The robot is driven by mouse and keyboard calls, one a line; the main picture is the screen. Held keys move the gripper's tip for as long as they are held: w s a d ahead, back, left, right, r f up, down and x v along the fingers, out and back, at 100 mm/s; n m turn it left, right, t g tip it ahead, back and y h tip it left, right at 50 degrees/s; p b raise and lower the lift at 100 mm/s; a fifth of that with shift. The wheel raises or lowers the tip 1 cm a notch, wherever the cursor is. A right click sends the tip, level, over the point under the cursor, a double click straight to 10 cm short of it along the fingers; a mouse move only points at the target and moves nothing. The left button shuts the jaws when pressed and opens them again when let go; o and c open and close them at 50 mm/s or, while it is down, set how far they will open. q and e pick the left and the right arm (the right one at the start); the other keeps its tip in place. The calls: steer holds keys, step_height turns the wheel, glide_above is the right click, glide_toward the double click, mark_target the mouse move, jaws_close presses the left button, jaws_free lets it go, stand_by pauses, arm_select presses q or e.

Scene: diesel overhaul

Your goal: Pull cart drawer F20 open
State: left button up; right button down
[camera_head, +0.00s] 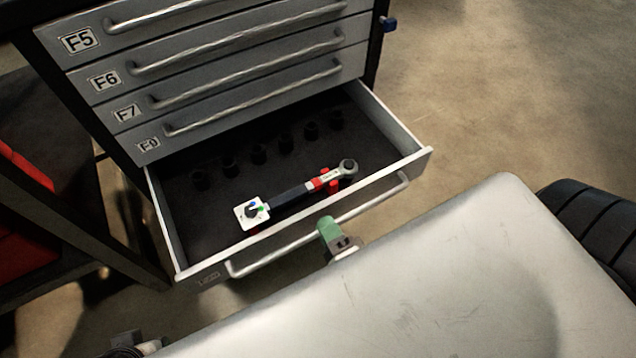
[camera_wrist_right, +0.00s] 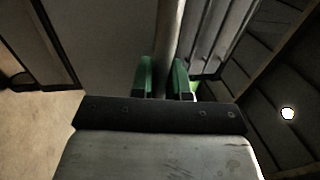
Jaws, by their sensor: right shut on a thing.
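Cart drawer F20 (camera_head: 425,160) is the lowest drawer and stands pulled well out from the grey cart, its inside showing. Its label is small and blurred. My right gripper (camera_head: 330,232) is at the drawer's long metal handle (camera_head: 270,255), near the middle of the bar. In the right wrist view, the green fingers of my right gripper (camera_wrist_right: 164,80) are on both sides of the handle bar (camera_wrist_right: 168,40), shut on it. My left gripper does not show.
A torque wrench (camera_head: 295,195) and several dark sockets (camera_head: 258,153) lie in the drawer. Drawers F5, F6 and F7 (camera_head: 240,75) above are shut. Red items (camera_head: 25,170) are on a dark shelf at left. Floor (camera_head: 500,90) to the right is clear.

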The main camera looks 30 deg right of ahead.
steer(key=shift+s, duration=0.35)
steer(key=c, duration=1.1)
jaws_free()
steer(key=s, duration=0.3)
steer(key=s+f, duration=0.1)
steer(key=s, duration=0.3)
steer(key=s+f, duration=0.1)
steer(key=s, duration=0.2)
steer(key=shift+s+d+f, duration=0.1)
steer(key=shift+s+d, duration=0.1)
steer(key=shift+s, duration=0.1)
